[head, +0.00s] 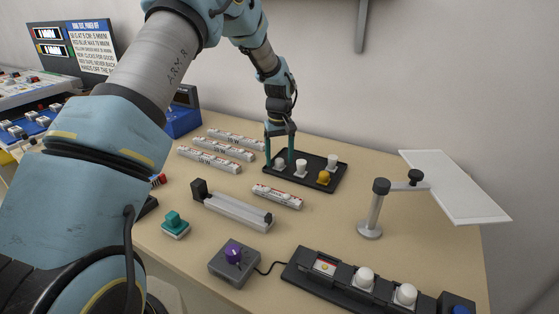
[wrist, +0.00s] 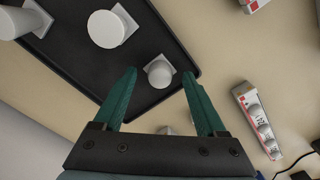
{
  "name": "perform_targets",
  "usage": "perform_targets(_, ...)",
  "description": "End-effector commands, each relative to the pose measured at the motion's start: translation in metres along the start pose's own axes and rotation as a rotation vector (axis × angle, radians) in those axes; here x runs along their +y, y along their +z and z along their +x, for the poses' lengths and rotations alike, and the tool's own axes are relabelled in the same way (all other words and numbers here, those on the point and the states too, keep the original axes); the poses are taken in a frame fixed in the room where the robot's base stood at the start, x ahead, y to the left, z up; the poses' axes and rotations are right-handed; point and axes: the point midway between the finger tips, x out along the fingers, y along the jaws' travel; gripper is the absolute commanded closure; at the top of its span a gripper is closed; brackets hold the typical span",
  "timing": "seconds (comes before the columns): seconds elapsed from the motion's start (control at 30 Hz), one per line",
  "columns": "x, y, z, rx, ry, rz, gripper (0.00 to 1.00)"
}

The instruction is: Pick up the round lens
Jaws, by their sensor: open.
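A small grey dome on a square base, which looks like the round lens (head: 280,164), sits at the left end of a black tray (head: 311,184). It also shows in the wrist view (wrist: 159,73), near a corner of the tray (wrist: 160,25). My gripper (head: 279,162) points down over that end of the tray, with its teal fingers open. In the wrist view, the dome appears between the fingertips (wrist: 159,76) with a gap on both sides. I cannot tell the exact height of the fingertips above the tray.
The tray also holds a white-topped piece (head: 301,166), another white piece (head: 331,161) and a yellow piece (head: 323,178). A labelled white bar (head: 277,196) lies in front of the tray. Several similar bars (head: 216,160) lie left. A stand with a white panel (head: 455,185) is at right.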

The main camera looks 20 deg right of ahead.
Motion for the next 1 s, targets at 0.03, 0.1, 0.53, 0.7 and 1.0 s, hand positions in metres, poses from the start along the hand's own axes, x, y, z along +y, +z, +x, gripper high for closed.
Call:
perform_targets(0.03, -0.0001, -0.0001, 0.0019, 0.0, 0.0, 0.0, 0.26)
perform_targets(0.1, 0.0001, -0.0003, 0.0037, 0.001, 0.001, -0.001, 0.26)
perform_targets(0.53, 0.0001, -0.0001, 0.0039, 0.001, 0.001, 0.0, 0.55)
perform_targets(0.7, 0.0001, -0.0001, 0.0038, 0.001, 0.001, 0.0, 0.75)
perform_targets(1.0, 0.0001, -0.0001, 0.0038, 0.001, 0.001, 0.0, 1.0)
